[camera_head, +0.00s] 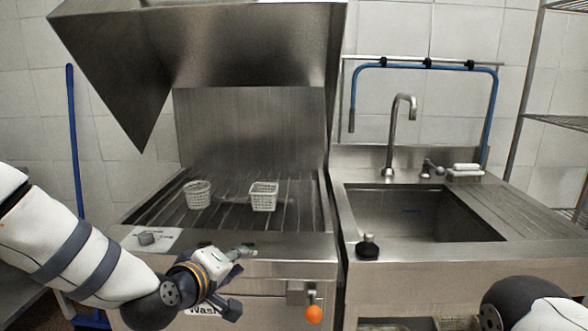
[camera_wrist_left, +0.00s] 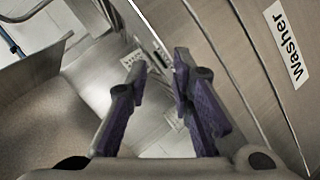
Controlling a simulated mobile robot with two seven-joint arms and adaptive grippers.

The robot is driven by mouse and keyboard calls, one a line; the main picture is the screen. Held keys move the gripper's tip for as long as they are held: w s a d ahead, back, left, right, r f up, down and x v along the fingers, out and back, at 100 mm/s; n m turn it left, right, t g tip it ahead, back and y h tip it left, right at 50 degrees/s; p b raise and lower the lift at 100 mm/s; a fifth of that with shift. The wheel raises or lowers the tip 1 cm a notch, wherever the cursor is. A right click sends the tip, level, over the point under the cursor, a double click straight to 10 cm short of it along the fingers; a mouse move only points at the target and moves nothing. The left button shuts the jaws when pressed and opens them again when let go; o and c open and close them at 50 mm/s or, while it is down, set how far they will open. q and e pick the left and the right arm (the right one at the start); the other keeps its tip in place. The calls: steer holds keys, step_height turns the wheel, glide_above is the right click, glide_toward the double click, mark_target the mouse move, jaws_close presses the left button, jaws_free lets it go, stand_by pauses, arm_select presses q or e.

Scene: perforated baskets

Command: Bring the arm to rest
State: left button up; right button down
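My left gripper (camera_head: 238,278) is in front of the washer's front panel, below its front ledge, at the lower middle of the head view. In the left wrist view its two purple-padded fingers (camera_wrist_left: 160,65) are spread with nothing between them. A round white perforated basket (camera_head: 197,195) stands upright on the ribbed rack of the washer (camera_head: 290,248). A square white perforated basket (camera_head: 264,197) stands to its right, apart from it. My left gripper touches neither basket. My right arm shows only in part at the lower right, and its gripper is out of view.
A raised steel hood (camera_head: 240,45) hangs over the rack. To the right are a sink (camera_head: 410,215) with a tall faucet (camera_head: 400,120) and a dark object (camera_head: 367,246) on its front edge. An orange ball-like knob (camera_head: 314,314) sits low on the washer's front. Wire shelves (camera_head: 560,121) stand far right.

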arm_select(q)
steer(key=s+a+f+m+g+y, duration=0.15)
steer(key=s+f+g, duration=0.25)
steer(key=s+f, duration=0.85)
steer(key=s+a+f+m+g, duration=0.2)
steer(key=s+f+m+g, duration=0.15)
steer(key=s+f, duration=0.85)
steer(key=s+a+m+g+y, duration=0.1)
steer(key=s+a+g, duration=0.2)
steer(key=s, duration=1)
steer(key=s+a+f+m+g+y, duration=0.1)
steer(key=s+a+g, duration=0.3)
steer(key=s, duration=0.9)
steer(key=shift+f+m+g+p, duration=0.3)
steer(key=shift+m+g+p, duration=0.1)
steer(key=shift+m, duration=0.1)
